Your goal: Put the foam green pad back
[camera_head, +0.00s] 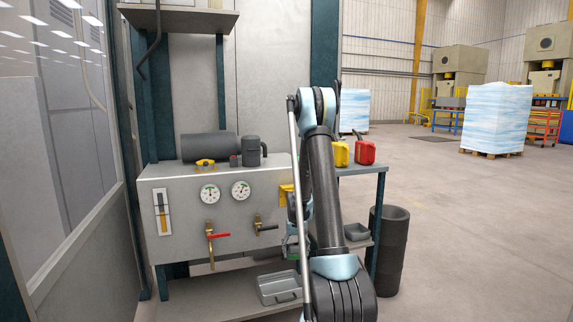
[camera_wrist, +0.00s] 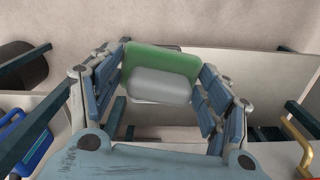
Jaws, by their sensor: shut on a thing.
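The foam pad (camera_wrist: 160,60) is green with a pale grey block-like part on its near side. It sits between the fingers of my gripper (camera_wrist: 162,75) in the wrist view, and my gripper is shut on it. In the head view my gripper (camera_head: 291,242) hangs in front of the right end of the grey machine cabinet, partly hidden behind my arm. Only a little green shows there, so the pad's exact tilt cannot be told.
The grey cabinet (camera_head: 180,235) carries gauges and a red-handled lever (camera_head: 218,236). A metal tray (camera_head: 279,287) lies on the low shelf. A yellow canister (camera_head: 341,154) and a red canister (camera_head: 364,152) stand on the side table. A dark bin (camera_head: 388,245) stands right; floor beyond is open.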

